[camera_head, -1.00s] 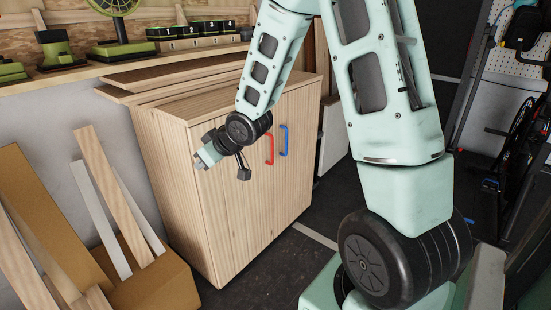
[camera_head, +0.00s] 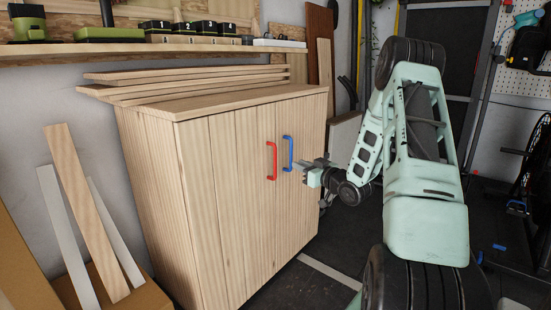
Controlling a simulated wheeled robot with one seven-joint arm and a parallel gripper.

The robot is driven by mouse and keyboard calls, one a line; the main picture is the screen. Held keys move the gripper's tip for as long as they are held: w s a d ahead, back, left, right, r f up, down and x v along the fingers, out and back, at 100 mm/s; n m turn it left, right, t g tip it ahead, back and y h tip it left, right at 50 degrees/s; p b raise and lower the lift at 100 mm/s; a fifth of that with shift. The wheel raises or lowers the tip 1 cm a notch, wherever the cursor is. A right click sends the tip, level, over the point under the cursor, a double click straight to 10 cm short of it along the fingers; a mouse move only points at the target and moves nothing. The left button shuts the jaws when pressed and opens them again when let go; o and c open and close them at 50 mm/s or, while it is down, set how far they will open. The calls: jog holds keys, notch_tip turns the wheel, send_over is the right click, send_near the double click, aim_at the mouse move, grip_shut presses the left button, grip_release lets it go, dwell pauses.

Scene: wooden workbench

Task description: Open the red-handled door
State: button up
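The wooden cabinet (camera_head: 235,185) stands upright with its doors closed. The red handle (camera_head: 271,161) is a vertical bar on the front, left of the blue handle (camera_head: 287,153). My gripper (camera_head: 304,170) is to the right of both handles, close to the blue handle in the picture and apart from the red one. Whether it touches the blue handle cannot be told. Its fingers are small and seen from the side, so their opening is unclear.
Loose planks (camera_head: 180,78) lie on the cabinet top. A shelf (camera_head: 150,48) with green and black tools runs behind. Boards (camera_head: 88,213) lean in a cardboard box at left. Dark floor (camera_head: 330,240) is free in front of the cabinet at right.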

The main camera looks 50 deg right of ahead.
aim_at(275, 154)
jog(key=w+b, duration=0.1)
jog(key=w, duration=0.3)
jog(key=w+d+b, duration=0.1)
jog(key=w, duration=0.8)
jog(key=shift+w+d+b, duration=0.3)
jog(key=shift+w+b, duration=0.1)
grip_shut()
